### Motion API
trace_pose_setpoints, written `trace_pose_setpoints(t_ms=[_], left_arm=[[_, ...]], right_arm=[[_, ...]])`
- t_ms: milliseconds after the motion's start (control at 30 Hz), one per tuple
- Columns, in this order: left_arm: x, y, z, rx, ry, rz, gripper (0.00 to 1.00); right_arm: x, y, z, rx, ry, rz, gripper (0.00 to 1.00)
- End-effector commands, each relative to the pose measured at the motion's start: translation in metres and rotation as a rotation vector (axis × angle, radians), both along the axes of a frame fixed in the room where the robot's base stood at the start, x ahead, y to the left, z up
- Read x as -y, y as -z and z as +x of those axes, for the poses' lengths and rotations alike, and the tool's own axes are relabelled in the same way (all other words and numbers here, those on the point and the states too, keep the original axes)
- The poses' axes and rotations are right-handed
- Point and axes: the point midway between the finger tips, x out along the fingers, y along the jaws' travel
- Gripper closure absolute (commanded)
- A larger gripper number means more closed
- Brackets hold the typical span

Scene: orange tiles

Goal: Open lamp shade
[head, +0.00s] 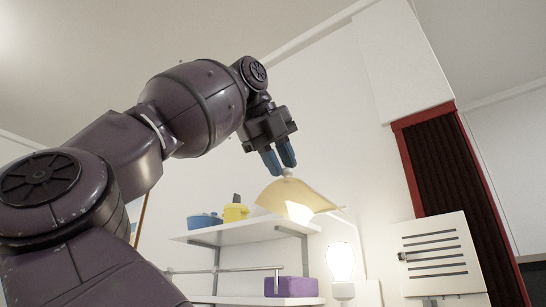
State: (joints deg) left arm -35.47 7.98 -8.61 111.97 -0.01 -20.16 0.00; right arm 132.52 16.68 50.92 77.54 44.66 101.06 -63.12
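The lamp shade (300,197) is a pale yellow, curved shell with a small light knob on top. It sits tilted, above and to the left of the lit bulb (341,262), and its underside glows.
A purple box (291,287) stands on a lower shelf. A white slotted panel (437,256) and a dark red-framed curtain (460,200) are at right.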

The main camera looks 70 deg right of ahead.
Motion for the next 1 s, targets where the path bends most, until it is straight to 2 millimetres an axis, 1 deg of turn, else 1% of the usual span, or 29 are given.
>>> trace_pose_setpoints(t_ms=[33,167,733,867,1000], left_arm=[[0.000,0.000,0.000,0.000,0.000,0.000,0.47],[0.000,0.000,0.000,0.000,0.001,0.001,0.47],[0.000,0.001,0.000,0.000,0.001,0.001,0.47],[0.000,0.001,0.001,0.001,0.001,0.001,0.47],[0.000,0.001,0.002,0.003,0.001,0.001,0.47]], right_arm=[[0.006,0.003,-0.005,0.005,0.011,0.007,0.72],[0.006,0.003,-0.005,0.005,0.010,0.007,0.52],[0.004,-0.001,-0.003,0.003,0.008,0.003,0.52],[-0.005,-0.010,-0.001,0.002,0.005,0.001,0.52],[-0.023,-0.027,0.003,0.002,0.004,0.001,0.52]])
